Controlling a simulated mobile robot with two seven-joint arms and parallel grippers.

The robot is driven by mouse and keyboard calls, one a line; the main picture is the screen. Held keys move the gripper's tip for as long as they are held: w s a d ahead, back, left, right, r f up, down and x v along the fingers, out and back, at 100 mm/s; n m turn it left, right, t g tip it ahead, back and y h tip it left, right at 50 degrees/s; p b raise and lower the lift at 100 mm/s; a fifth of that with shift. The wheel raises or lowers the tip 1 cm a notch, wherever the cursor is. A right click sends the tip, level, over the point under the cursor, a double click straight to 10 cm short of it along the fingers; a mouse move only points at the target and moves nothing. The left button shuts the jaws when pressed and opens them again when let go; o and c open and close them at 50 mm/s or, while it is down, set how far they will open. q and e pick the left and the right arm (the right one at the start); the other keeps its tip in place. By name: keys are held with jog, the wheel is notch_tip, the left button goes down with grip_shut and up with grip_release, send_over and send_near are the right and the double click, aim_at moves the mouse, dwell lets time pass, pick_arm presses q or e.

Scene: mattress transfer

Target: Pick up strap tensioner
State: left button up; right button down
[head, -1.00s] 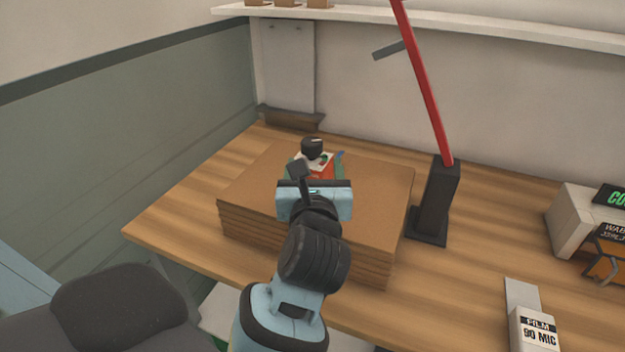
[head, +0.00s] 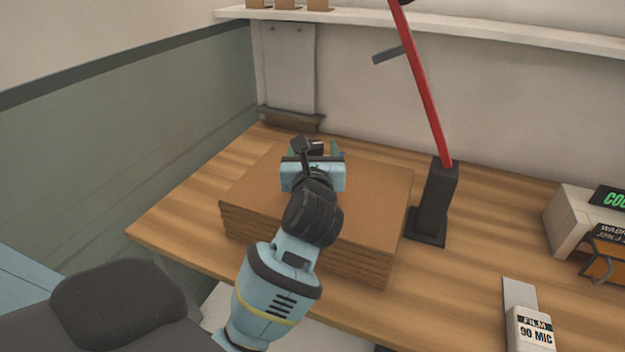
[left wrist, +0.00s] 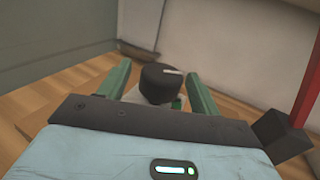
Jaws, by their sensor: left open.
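A small object with a round black knob (left wrist: 160,84), marked with a white line, sits on the stack of brown boards; I take it to be the strap tensioner. In the left wrist view the knob stands between the two green fingers of my open left gripper (left wrist: 159,72), with no clear contact on either side. A pale part shows below the knob; the rest is hidden by the gripper body. In the head view my left gripper (head: 320,152) is over the stack and covers most of the object. My right gripper is not in view.
The board stack (head: 375,195) lies on a wooden table (head: 170,215). A black stand (head: 436,200) with a long red bar rises right of it. A film box (head: 533,330) and a pale machine (head: 575,220) are further right. Table left of the stack is clear.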

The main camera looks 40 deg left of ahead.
pick_arm(q)
jog(key=shift+c, duration=0.4)
grip_shut()
jog(key=shift+r, duration=0.2)
